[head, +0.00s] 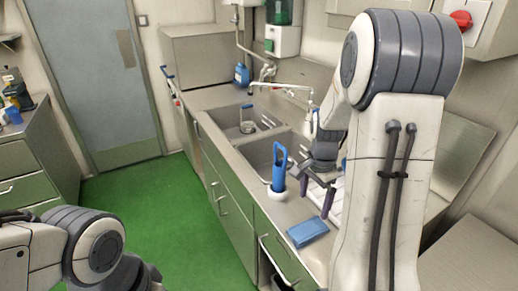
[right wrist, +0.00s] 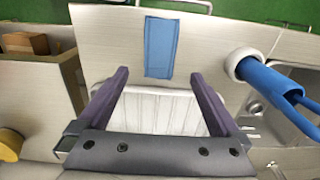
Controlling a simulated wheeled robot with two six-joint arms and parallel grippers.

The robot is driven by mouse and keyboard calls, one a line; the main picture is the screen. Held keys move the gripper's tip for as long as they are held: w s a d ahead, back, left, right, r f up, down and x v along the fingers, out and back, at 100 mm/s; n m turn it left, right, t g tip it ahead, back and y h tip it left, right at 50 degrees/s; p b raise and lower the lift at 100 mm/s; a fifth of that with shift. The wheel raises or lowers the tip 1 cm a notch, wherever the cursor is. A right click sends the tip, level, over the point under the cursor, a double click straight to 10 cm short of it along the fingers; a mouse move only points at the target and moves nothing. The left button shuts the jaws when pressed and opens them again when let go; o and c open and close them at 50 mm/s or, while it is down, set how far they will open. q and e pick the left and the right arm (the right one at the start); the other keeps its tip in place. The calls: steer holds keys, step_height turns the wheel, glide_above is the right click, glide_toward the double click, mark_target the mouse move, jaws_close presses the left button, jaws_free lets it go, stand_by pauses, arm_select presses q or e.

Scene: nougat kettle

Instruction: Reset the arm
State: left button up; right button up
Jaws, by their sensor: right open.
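My right arm reaches over the metal counter from the right in the head view. My right gripper (head: 317,193) points down above the counter, beside a blue-handled brush in a white holder (head: 279,170). In the right wrist view the right gripper (right wrist: 158,95) has its two purple-grey fingers wide apart with nothing between them. A white ribbed drainboard (right wrist: 165,112) lies below the fingers. My left arm shows at the lower left of the head view; its gripper is not visible.
A blue cloth (head: 307,232) lies near the counter's front edge. The double sink (head: 245,125) with a tap (head: 285,87) is behind the brush. A blue bottle (head: 242,75) stands at the sink's back. Green floor (head: 150,210) is clear at left.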

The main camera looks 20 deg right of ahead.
mark_target(309, 229)
step_height(309, 229, down, 12)
steer(key=shift+r+p, duration=0.25)
steer(key=shift+p, duration=0.3)
steer(key=shift+r, duration=0.9)
steer(key=shift+r+b, duration=0.3)
steer(key=shift+r, duration=0.7)
